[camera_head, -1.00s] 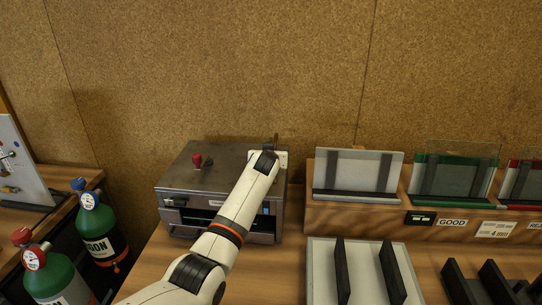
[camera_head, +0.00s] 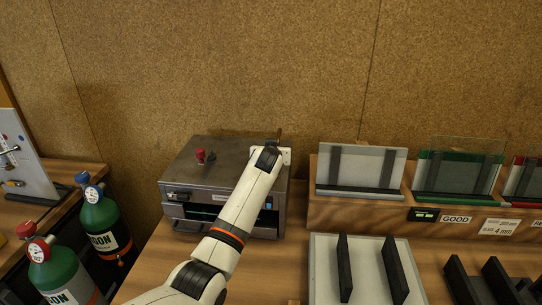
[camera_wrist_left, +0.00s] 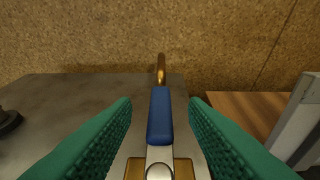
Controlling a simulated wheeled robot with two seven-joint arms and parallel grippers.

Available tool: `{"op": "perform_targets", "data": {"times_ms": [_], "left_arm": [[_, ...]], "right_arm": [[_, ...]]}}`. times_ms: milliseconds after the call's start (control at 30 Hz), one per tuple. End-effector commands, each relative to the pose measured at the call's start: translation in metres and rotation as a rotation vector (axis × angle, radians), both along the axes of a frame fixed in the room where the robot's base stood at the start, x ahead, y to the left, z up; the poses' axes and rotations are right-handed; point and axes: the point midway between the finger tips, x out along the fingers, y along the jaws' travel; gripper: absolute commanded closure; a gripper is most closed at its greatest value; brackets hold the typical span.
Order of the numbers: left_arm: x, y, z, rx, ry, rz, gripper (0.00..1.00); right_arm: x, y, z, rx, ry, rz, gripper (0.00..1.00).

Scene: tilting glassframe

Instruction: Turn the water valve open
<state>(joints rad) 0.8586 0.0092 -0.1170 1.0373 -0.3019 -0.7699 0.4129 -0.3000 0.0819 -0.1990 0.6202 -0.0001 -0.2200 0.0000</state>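The water valve's blue lever handle (camera_wrist_left: 160,115) is in the middle of the left wrist view, pointing straight up the picture. Its silver pivot and brass body (camera_wrist_left: 160,172) are at the bottom, and a copper-coloured pipe end (camera_wrist_left: 161,68) shows beyond it. The green ridged fingers of my left gripper (camera_wrist_left: 160,118) are on either side of the handle, with gaps visible on both sides. The gripper is open. In the head view my left arm reaches to the right end of the grey metal box (camera_head: 222,151) and hides the handle and fingers. My right gripper is out of view.
A red knob (camera_head: 201,155) stands on the box top. Gas bottles (camera_head: 103,225) with gauges stand at the left. Right of the box, a wooden rack (camera_head: 380,211) holds glass panes, with a white tray (camera_head: 367,287) in front. A corkboard wall (camera_head: 250,60) is close behind.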

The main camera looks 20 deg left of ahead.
Motion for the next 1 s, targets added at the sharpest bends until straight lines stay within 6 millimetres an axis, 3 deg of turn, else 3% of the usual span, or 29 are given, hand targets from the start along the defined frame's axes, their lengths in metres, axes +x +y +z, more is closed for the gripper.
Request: {"op": "perform_targets", "data": {"times_ms": [600,1000], "left_arm": [[-0.078,-0.017,0.032,-0.001,-0.001,-0.001,0.60],[-0.089,-0.018,0.037,-0.001,0.001,-0.001,0.60]], "right_arm": [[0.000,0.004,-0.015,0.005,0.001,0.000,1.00],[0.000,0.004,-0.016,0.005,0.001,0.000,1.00]]}}
